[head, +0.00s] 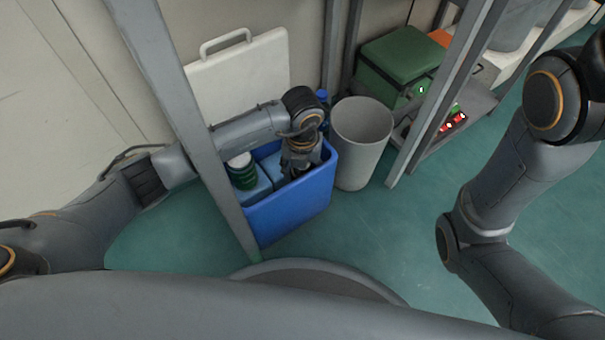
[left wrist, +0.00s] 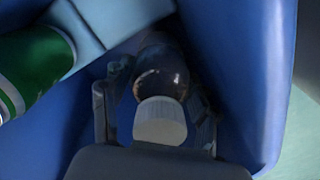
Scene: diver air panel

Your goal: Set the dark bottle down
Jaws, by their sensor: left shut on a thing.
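The dark bottle (left wrist: 162,72) has a pale ribbed cap (left wrist: 160,121) and shows in the left wrist view, down inside the blue bin (left wrist: 240,60). My left gripper (left wrist: 155,100) is shut on the bottle, one finger on each side of it. In the head view the left gripper (head: 299,170) reaches down into the right part of the blue bin (head: 295,208), and the bottle is mostly hidden under it. I cannot tell whether the bottle touches the bin floor. My right gripper is not in view.
A green-banded container (head: 242,172) and light blue blocks (head: 262,187) fill the bin's left part. A grey-white round bin (head: 360,140) stands close on the right. A metal post (head: 190,125) rises before the bin. Floor to the right is clear.

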